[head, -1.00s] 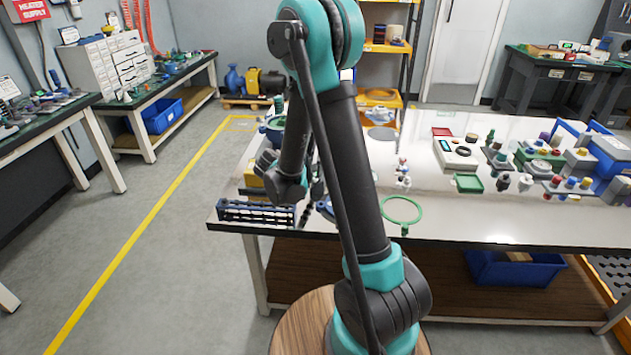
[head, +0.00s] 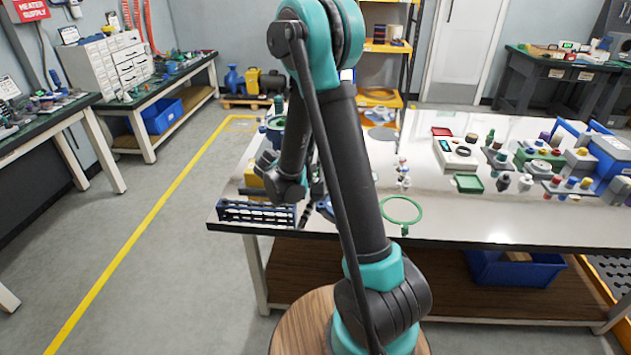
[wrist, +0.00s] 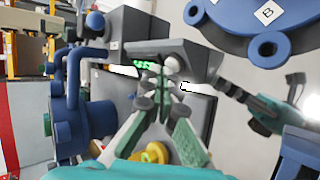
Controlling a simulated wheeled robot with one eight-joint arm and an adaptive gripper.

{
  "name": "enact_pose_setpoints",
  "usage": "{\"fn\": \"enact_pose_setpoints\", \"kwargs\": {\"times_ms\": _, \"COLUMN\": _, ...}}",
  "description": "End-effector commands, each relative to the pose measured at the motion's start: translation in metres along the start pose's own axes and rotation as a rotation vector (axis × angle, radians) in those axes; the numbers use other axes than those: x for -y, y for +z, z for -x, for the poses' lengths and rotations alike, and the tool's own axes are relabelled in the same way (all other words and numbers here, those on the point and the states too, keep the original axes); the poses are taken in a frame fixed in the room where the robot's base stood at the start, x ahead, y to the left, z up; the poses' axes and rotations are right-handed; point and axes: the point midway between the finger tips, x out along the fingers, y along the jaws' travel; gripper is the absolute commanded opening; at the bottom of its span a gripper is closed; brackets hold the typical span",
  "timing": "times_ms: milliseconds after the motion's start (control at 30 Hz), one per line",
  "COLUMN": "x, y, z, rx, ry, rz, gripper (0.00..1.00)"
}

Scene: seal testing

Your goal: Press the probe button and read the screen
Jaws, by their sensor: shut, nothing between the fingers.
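In the wrist view, a dark grey box device (wrist: 185,58) has a small screen with green lit characters (wrist: 144,65), partly hidden by my fingers and too small to read. A round pale button-like knob (wrist: 172,65) is on its face, right of the screen. My gripper (wrist: 163,82) is shut and empty, with its fingertips in front of this face, close to the knob. I cannot tell whether they touch it. In the head view, my arm hides the device and most of my gripper.
In the wrist view, a blue flange marked B (wrist: 250,20) is at the upper right and a blue pipe fitting (wrist: 80,120) at the left. In the head view, a green ring (head: 402,210) and a black rack (head: 257,213) lie near the table's front edge.

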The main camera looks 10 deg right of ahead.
Motion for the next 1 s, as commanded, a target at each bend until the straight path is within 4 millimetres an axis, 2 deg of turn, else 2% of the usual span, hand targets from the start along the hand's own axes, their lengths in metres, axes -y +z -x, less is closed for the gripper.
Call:
{"fn": "enact_pose_setpoints", "kwargs": {"times_ms": 200, "x": -0.005, "y": -0.005, "z": 0.007, "rx": -0.001, "ry": 0.0, "rz": 0.0, "gripper": 0.0}}
{"fn": "enact_pose_setpoints", "kwargs": {"times_ms": 567, "x": -0.006, "y": -0.006, "z": 0.009, "rx": -0.001, "ry": 0.0, "rz": 0.0, "gripper": 0.0}}
{"fn": "enact_pose_setpoints", "kwargs": {"times_ms": 1000, "x": -0.026, "y": -0.026, "z": 0.036, "rx": -0.001, "ry": 0.001, "rz": 0.001, "gripper": 0.0}}
